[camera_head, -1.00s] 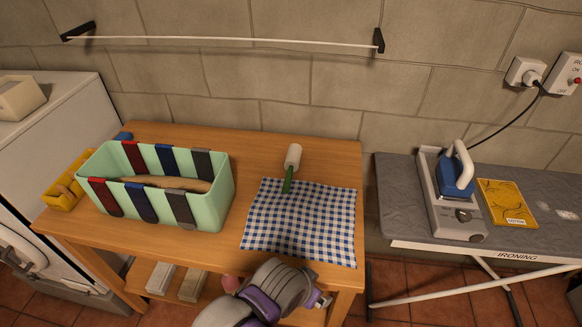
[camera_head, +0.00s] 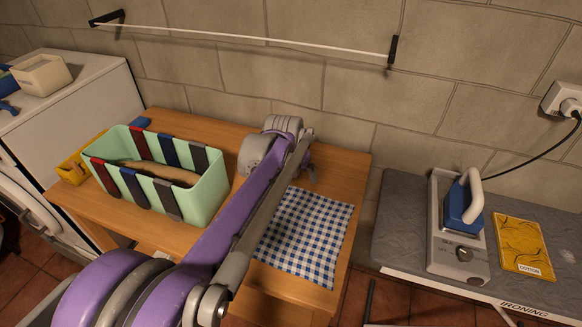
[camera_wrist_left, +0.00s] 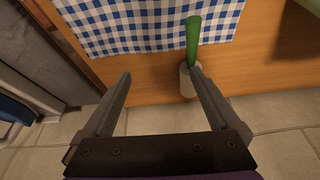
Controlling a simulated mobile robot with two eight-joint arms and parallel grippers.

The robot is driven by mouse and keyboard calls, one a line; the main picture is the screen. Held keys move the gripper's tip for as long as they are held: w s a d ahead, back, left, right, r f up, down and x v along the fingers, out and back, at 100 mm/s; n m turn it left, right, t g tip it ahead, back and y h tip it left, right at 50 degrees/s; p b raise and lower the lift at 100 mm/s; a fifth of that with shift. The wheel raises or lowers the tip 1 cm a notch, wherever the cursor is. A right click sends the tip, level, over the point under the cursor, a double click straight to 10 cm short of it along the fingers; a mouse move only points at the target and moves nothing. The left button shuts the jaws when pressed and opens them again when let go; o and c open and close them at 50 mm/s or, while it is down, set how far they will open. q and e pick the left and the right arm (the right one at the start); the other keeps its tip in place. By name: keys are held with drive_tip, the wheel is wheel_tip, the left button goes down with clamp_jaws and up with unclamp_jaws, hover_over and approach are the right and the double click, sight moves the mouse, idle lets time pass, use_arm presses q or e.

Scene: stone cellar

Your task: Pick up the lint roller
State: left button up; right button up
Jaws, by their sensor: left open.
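The lint roller, with a green handle (camera_wrist_left: 193,40) and a white roller head (camera_wrist_left: 187,80), shows in the left wrist view at the edge of the blue checked cloth. Its head lies on bare wood. My left gripper (camera_wrist_left: 158,75) is open, with the roller close by its right finger in that view; whether they touch I cannot tell. In the head view my left arm reaches across the table, and the gripper (camera_head: 309,168) is over its far side. The roller is hidden there behind my arm. My right gripper is not in view.
The checked cloth (camera_head: 308,235) lies on the wooden table (camera_head: 347,160). A mint green basket (camera_head: 205,195) stands left of my arm. The stone wall (camera_head: 300,85) is close behind the table. An iron (camera_head: 462,203) stands on the ironing board (camera_head: 400,220) at right.

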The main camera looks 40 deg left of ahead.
use_arm(q)
drive_tip(key=shift+n, duration=0.4)
drive_tip(key=w+a, duration=0.1)
drive_tip(key=a, duration=0.1)
drive_tip(key=w+a+f, duration=0.1)
drive_tip(key=w+a, duration=0.1)
drive_tip(key=a, duration=0.1)
drive_tip(key=w+a, duration=0.1)
drive_tip(key=a, duration=0.1)
drive_tip(key=shift+w+a+f, duration=0.2)
drive_tip(key=shift+w+a, duration=0.05)
drive_tip(key=shift+w, duration=0.05)
drive_tip(key=x, duration=0.4)
drive_tip(key=shift+w+f, duration=0.1)
drive_tip(key=shift+f, duration=0.15)
drive_tip(key=x, duration=0.5)
drive_tip(key=shift+w+a+f, duration=0.1)
drive_tip(key=shift+a+f, duration=0.15)
drive_tip(key=shift+f, duration=0.1)
clamp_jaws()
wheel_tip(320, 180, up, 10)
drive_tip(key=shift+r, duration=0.1)
